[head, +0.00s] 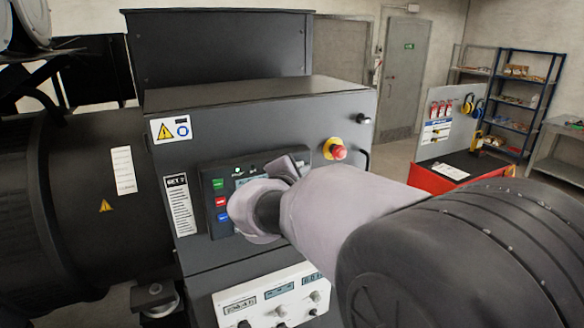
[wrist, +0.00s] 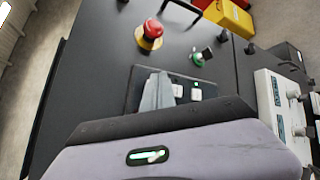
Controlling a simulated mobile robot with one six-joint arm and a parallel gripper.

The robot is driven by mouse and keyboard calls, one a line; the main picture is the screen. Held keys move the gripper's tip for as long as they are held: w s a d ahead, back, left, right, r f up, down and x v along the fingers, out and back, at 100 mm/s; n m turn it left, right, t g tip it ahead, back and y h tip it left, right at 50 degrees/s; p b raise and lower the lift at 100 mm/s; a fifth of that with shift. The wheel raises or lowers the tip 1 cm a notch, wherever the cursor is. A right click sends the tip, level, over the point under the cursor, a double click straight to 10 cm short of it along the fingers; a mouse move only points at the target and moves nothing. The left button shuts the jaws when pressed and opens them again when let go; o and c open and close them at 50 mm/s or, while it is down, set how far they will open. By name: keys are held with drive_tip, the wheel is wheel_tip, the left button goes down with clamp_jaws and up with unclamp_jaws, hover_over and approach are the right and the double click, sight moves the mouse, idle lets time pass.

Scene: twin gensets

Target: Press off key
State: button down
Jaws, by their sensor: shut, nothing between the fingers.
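The dark control panel (head: 208,178) is on the front of the grey cabinet, with a green key (head: 217,184), a red key (head: 220,201) and a blue key (head: 223,217) down its left side. Their lettering is too small to read, so I cannot tell which is the off key. My gripper (head: 290,165) is in front of the panel and hides much of it. In the wrist view my gripper (wrist: 157,92) is shut and empty, its fingertips over the panel beside two pale keys (wrist: 196,94). I cannot tell whether they touch the panel.
A red mushroom button (head: 338,151) on a yellow collar sits right of the panel. A black knob (head: 362,119) is above it. A white meter panel (head: 265,296) with knobs is below. A red-sided bench (head: 430,181) and shelves stand behind at right.

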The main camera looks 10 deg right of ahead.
drive_tip(key=shift+w+a, duration=0.15)
drive_tip(key=shift+w, duration=0.25)
idle(0.4)
drive_tip(key=shift+s, duration=0.1)
drive_tip(key=s+d+b, duration=0.2)
drive_tip(key=s+b, duration=0.2)
drive_tip(key=s, duration=0.3)
drive_tip(key=shift+d, duration=0.2)
idle(0.4)
drive_tip(key=shift+s, duration=0.1)
